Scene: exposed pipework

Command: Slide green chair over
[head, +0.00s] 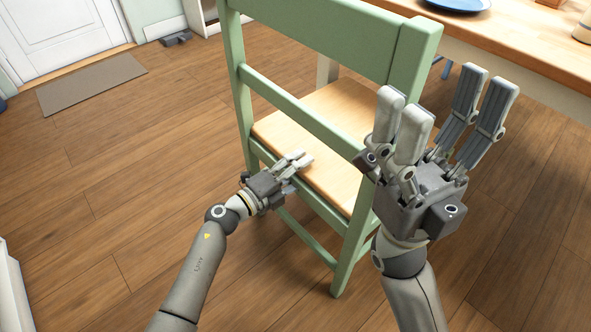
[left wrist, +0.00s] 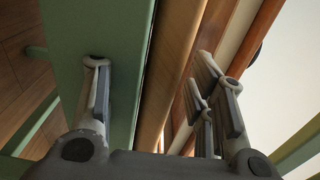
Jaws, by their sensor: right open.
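The green chair (head: 306,111) stands upright on the floor with its back towards me. It has a green frame and a pale wooden seat (head: 325,115). Contact cannot be told. My right gripper (head: 443,115) is open and empty, fingers up, in front of the chair back's right post and hiding part of it.
A wooden table (head: 510,50) with a blue plate (head: 457,4) stands beyond the chair at the upper right. A grey mat (head: 92,84) lies by a white door (head: 60,35) at the upper left. The wooden floor left of the chair is clear.

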